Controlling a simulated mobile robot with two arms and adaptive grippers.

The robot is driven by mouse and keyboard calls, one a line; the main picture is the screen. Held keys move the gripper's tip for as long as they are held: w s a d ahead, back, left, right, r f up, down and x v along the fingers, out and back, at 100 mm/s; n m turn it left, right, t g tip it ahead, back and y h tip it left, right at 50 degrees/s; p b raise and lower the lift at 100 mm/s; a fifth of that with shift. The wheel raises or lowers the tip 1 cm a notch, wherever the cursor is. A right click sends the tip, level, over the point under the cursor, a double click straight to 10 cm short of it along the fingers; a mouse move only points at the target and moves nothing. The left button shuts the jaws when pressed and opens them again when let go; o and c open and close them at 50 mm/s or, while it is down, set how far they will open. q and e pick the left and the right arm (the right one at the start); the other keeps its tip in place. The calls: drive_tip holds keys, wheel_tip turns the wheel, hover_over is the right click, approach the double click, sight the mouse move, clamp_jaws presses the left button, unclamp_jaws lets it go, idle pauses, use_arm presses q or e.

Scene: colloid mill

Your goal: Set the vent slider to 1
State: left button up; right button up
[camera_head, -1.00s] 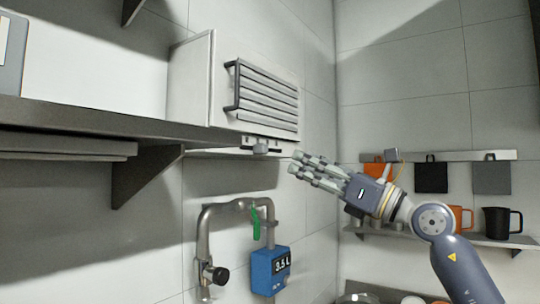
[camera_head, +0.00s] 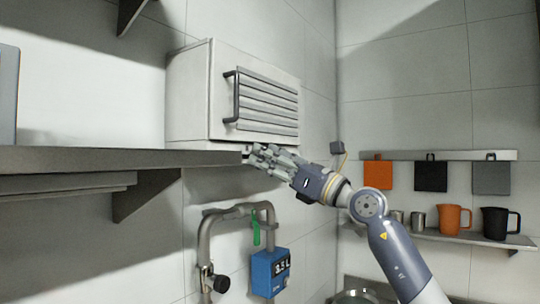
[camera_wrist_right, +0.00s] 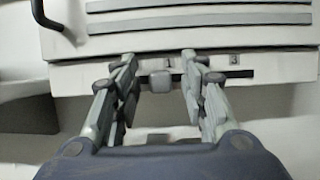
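The vent (camera_head: 255,95) is a white box with grey slats and a dark handle on its left side. Its slider knob (camera_wrist_right: 160,82), a small grey block, sits in a dark slot along the vent's lower edge in the right wrist view. A small mark that looks like 1 is just above the knob, and a 3 is further right; a finger covers part of the scale. My right gripper (camera_head: 252,152) is at the slot. Its fingers (camera_wrist_right: 160,68) are open, one on each side of the knob, with visible gaps. My left gripper is not in view.
A grey shelf (camera_head: 110,160) runs just left of the vent and ends near my right fingertips. Below are a curved pipe (camera_head: 204,240) and a blue 3.5 L meter (camera_head: 268,272). Mugs (camera_head: 455,219) stand on a lower right shelf.

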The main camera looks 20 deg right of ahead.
clamp_jaws()
drive_tip(key=shift+w+d+f, duration=0.1)
drive_tip(key=shift+w+d, duration=0.4)
drive_tip(key=shift+d, duration=0.15)
drive_tip(key=shift+c, duration=0.2)
unclamp_jaws()
drive_tip(key=shift+a, duration=0.1)
drive_tip(key=shift+o, duration=0.2)
drive_tip(key=shift+s+a, duration=0.15)
drive_tip(key=shift+s, duration=0.1)
